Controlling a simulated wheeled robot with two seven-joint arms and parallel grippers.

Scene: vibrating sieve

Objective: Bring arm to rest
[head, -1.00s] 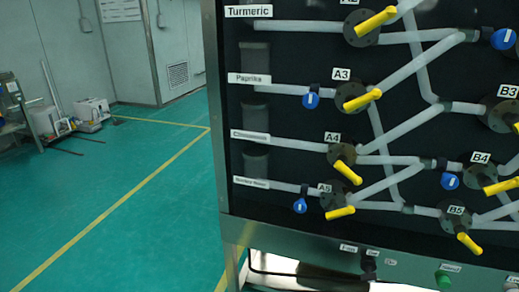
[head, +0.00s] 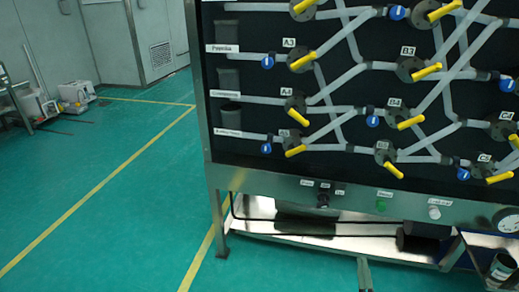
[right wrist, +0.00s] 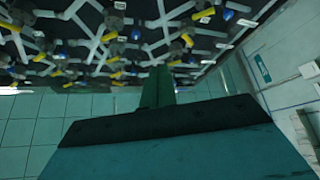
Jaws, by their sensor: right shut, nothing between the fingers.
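My right gripper (head: 363,265) just enters at the bottom edge of the head view, in front of the panel's lower shelf. In the right wrist view its fingers (right wrist: 160,75) are together, with nothing between them. The fingers point toward the valve panel, which fills the top of that view. They look apart from the panel. My left gripper is in neither view.
A black valve panel (head: 240,165) with white pipes, yellow handles and blue valves stands on a steel frame. Below are a control strip with a green button (head: 381,206) and a gauge (head: 508,221). Open green floor (head: 110,190) lies left.

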